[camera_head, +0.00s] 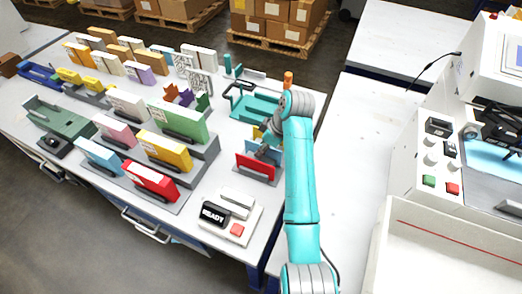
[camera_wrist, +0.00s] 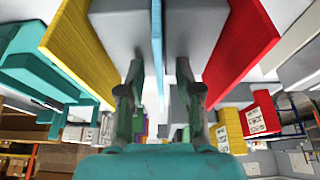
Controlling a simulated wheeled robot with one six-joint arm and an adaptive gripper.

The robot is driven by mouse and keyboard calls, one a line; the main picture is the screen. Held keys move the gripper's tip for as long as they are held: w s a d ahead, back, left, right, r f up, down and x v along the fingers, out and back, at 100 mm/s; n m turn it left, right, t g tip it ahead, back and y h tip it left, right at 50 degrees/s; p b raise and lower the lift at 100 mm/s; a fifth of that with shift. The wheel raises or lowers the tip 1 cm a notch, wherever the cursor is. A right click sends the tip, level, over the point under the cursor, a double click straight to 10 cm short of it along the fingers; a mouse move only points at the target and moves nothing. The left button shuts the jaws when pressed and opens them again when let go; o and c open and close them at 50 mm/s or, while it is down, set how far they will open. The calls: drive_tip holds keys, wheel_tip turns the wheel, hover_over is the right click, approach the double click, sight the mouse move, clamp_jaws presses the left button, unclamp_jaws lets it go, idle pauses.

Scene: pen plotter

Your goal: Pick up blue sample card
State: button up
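The blue sample card (camera_wrist: 157,35) shows in the wrist view as a thin, light blue upright edge between a yellow card (camera_wrist: 80,45) and a red card (camera_wrist: 243,50). My gripper (camera_wrist: 160,75) is open, with one finger on each side of the blue card's line. A gap shows between each finger and the card, and I see no contact. In the head view my gripper (camera_head: 264,140) is at the small card stand, where the red card (camera_head: 254,167) faces the camera.
A teal fixture (camera_head: 252,105) stands just behind the card stand. Several coloured boxes in racks, including a yellow one (camera_head: 163,151), fill the table to the left. A READY panel (camera_head: 222,216) sits at the front. The white table (camera_head: 350,150) right of my arm is clear.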

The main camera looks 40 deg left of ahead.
drive_tip(key=shift+f, duration=0.25)
idle(0.5)
clamp_jaws()
